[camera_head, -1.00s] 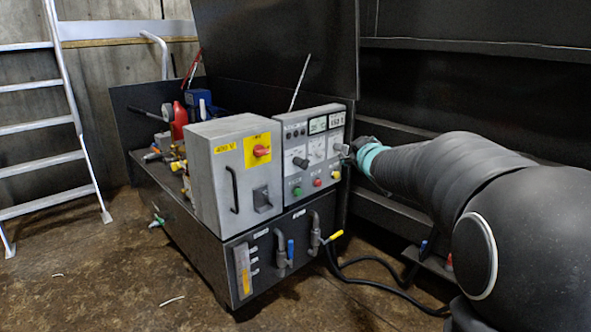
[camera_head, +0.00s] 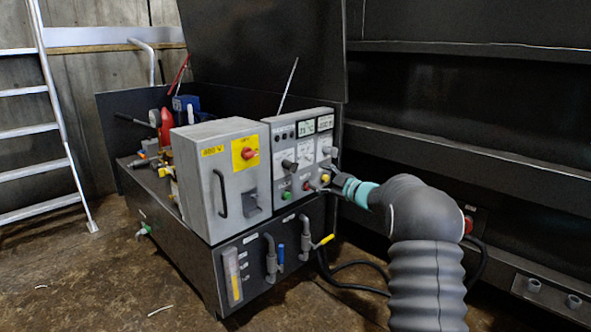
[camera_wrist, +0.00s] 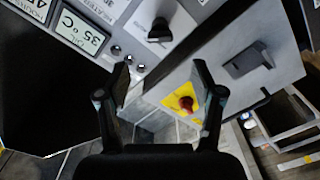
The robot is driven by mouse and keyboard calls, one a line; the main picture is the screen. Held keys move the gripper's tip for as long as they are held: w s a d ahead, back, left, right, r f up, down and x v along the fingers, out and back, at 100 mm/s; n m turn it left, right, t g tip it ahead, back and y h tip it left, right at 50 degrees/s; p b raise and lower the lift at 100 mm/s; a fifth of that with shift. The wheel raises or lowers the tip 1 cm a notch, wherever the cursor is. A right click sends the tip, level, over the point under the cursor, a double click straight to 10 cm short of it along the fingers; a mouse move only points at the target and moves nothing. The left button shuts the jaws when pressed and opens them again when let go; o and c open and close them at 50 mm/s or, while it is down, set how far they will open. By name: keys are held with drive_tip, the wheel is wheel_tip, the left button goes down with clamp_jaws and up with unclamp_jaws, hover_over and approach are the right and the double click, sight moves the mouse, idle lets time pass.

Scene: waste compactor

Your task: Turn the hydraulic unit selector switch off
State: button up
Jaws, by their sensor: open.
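The hydraulic unit's grey control panel (camera_head: 302,150) stands upright on a dark base. A black selector knob (camera_head: 289,165) sits on its left half; it also shows at the top of the wrist view (camera_wrist: 160,31). A red rotary switch (camera_head: 249,153) on a yellow plate is on the grey cabinet to the left, and shows low in the wrist view (camera_wrist: 187,103). Which knob is the named selector cannot be read from labels. My gripper (camera_wrist: 160,82) is open and empty, apart from the knobs. In the head view it is at the panel's right edge (camera_head: 332,178).
Green (camera_head: 287,196) and red push buttons (camera_head: 306,186) sit low on the panel. A yellow-handled valve (camera_head: 323,241) and pipes stick out below. A dark wall (camera_head: 470,100) is close behind my arm. Floor at the front left is open, near a ladder (camera_head: 45,130).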

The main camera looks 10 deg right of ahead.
sight(297, 169)
drive_tip(key=x, duration=1.1)
drive_tip(key=shift+w+p, duration=0.1)
drive_tip(key=shift+p, duration=0.2)
drive_tip(key=shift+c, duration=0.3)
drive_tip(key=c, duration=1.1)
